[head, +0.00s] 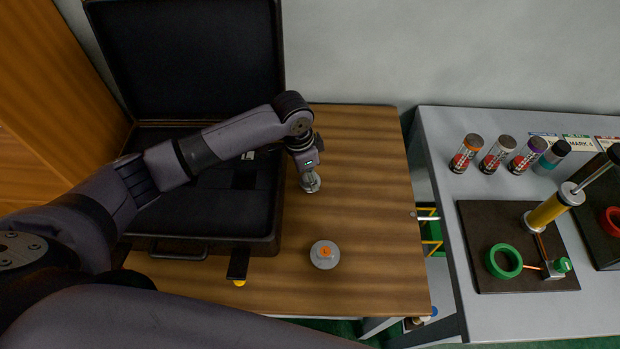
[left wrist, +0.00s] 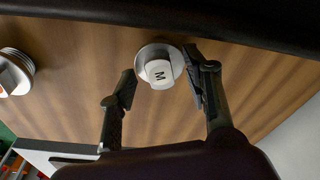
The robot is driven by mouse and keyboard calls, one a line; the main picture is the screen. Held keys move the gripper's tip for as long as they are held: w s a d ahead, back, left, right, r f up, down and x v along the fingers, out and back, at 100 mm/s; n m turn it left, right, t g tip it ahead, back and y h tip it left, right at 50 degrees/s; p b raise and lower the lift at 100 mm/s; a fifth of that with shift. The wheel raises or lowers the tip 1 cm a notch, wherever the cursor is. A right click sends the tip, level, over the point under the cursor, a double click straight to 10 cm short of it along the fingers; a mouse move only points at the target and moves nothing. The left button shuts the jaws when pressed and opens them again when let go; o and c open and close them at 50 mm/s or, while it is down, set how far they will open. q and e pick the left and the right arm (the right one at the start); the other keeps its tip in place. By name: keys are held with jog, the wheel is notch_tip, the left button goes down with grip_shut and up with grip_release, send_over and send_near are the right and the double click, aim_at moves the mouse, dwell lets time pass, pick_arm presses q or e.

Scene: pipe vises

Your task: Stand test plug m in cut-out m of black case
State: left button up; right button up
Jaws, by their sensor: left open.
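Test plug m, a grey metal plug with a white top marked M, stands on the wooden table beside the case. It shows in the left wrist view (left wrist: 158,71) and, partly under the gripper, in the head view (head: 312,187). My left gripper (head: 309,174) is over it. In the left wrist view its open fingers (left wrist: 167,76) are on either side of the plug; the right finger is close to it, but I cannot tell whether they touch. The black case (head: 266,247) lies open left of the plug. A mark L shows in it; my arm hides part of its inside, and I cannot see cut-out m.
Another grey plug with an orange top (head: 325,256) stands nearer the table's front edge. A black piece with a yellow end (head: 238,265) is at the case's front. The wooden table (head: 372,190) is clear right of the plugs.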

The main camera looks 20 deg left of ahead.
pick_arm(q)
jog(key=shift+f, duration=0.15)
jog(key=shift+c, duration=0.6)
grip_shut()
